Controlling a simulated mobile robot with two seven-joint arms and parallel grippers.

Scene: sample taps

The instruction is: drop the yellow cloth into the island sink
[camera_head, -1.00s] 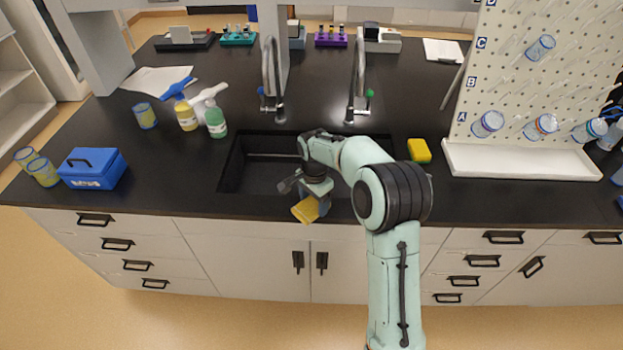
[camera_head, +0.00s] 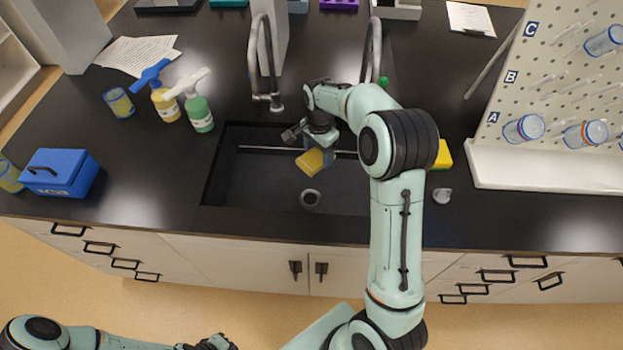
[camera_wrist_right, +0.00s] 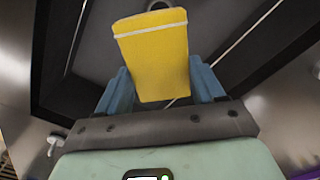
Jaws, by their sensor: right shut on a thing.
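The yellow cloth (camera_head: 309,163) is held by my right gripper (camera_head: 320,156) over the island sink (camera_head: 245,190), a dark rectangular basin in the black counter. In the right wrist view the cloth (camera_wrist_right: 153,62) looks like a flat yellow block with a pale line across it. It sits between the two blue fingers of the right gripper (camera_wrist_right: 163,90). The sink drain (camera_head: 310,199) shows just in front of the cloth in the head view. My left gripper (camera_head: 212,343) is at the bottom edge, away from the counter, and its fingers are too unclear to read.
Two taps (camera_head: 262,60) stand behind the sink. A yellow sponge (camera_head: 444,155) and a small grey item (camera_head: 442,195) lie to its right. Green (camera_head: 199,112) and yellow (camera_head: 164,105) bottles, a jar (camera_head: 119,103) and a blue box (camera_head: 60,173) stand left. A pegboard (camera_head: 560,80) is at right.

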